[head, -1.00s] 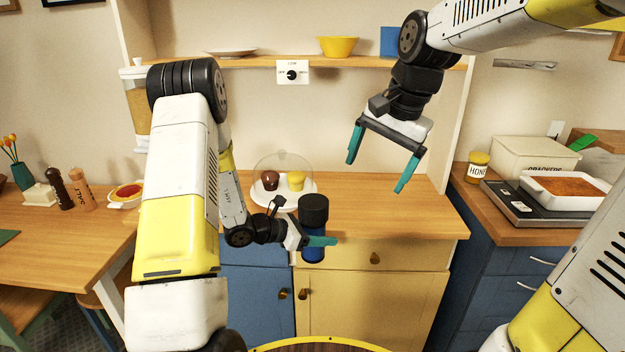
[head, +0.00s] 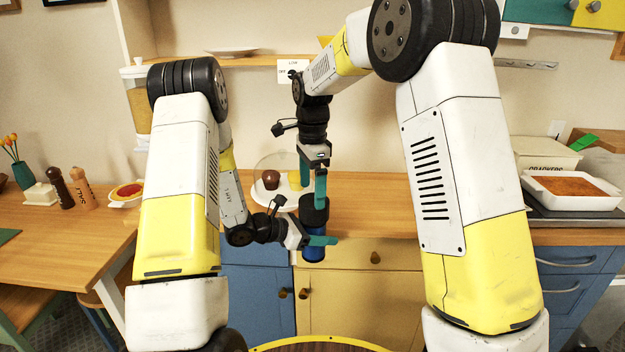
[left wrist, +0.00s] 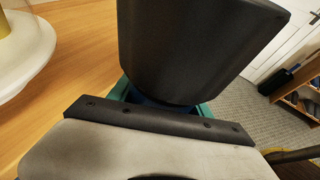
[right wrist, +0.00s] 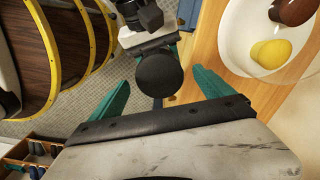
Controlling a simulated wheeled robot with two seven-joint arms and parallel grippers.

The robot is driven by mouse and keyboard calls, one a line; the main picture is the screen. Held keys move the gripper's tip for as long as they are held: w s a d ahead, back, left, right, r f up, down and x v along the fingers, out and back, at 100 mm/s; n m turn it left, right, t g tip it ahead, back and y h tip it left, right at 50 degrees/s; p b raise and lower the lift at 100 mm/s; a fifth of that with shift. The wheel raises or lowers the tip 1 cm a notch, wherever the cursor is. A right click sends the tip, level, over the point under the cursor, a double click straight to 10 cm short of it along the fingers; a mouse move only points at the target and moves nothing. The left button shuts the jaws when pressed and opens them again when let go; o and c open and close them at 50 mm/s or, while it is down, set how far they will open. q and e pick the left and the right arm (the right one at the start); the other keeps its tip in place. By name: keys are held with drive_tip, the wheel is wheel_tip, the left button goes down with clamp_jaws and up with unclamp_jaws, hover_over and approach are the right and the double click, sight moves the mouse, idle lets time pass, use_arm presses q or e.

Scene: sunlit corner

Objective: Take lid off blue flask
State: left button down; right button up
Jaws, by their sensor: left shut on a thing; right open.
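The blue flask (head: 313,248) is upright in front of the counter edge, with its black lid (head: 314,211) on top. My left gripper (head: 322,241) is shut on the flask's body below the lid. In the left wrist view the dark lid (left wrist: 195,45) fills the upper middle and hides most of the flask. My right gripper (head: 312,186) is open just above the lid and points down. In the right wrist view the round lid top (right wrist: 159,74) lies between and beyond the two teal fingers of the right gripper (right wrist: 160,92), with space on both sides.
A white plate (head: 262,193) with a brown and a yellow cupcake under a clear dome stands on the counter close behind the flask. A white dish (head: 570,192) and a cracker box (head: 545,152) are at the right. The counter (head: 365,205) right of the flask is clear.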

sight(312, 200)
drive_tip(key=shift+f, duration=2.75)
